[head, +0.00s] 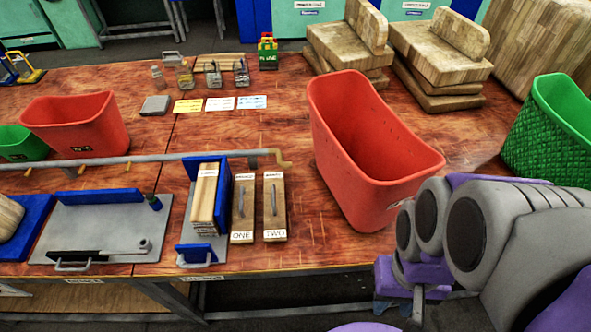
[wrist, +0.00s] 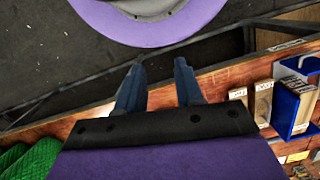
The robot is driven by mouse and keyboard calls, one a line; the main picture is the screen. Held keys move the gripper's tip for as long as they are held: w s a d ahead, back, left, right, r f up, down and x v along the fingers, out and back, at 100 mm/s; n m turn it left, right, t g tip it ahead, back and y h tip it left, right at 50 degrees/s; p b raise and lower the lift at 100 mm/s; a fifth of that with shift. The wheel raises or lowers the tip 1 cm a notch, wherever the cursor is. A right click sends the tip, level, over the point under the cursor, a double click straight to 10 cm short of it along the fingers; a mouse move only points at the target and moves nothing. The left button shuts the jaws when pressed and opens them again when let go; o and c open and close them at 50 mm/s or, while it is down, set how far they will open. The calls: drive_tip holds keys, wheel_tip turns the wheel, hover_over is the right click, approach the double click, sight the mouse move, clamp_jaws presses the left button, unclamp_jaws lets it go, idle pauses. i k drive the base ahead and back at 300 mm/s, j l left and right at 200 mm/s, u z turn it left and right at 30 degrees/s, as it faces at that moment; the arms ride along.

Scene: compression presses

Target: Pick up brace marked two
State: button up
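The brace marked TWO (head: 275,208) is a light wooden board with a metal handle, lying on the red-brown wooden table near its front edge. It lies just right of a matching brace marked ONE (head: 242,212). In the wrist view, two boards show beside the blue press; the left one appears to be brace TWO (wrist: 238,96). My gripper (wrist: 159,63) has its two blue fingers apart with nothing between them. It is off the table's front edge, to the right of the braces in the head view.
A blue-ended press (head: 205,200) holding wooden boards stands left of the braces. A red bin (head: 375,165) stands right of them, between the braces and a green basket (head: 560,135). A metal rail (head: 140,160) runs behind the press. The table front before the red bin is clear.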

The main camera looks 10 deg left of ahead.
sight(275, 213)
drive_tip(key=i+l+u, duration=0.15)
drive_tip(key=u, duration=0.55)
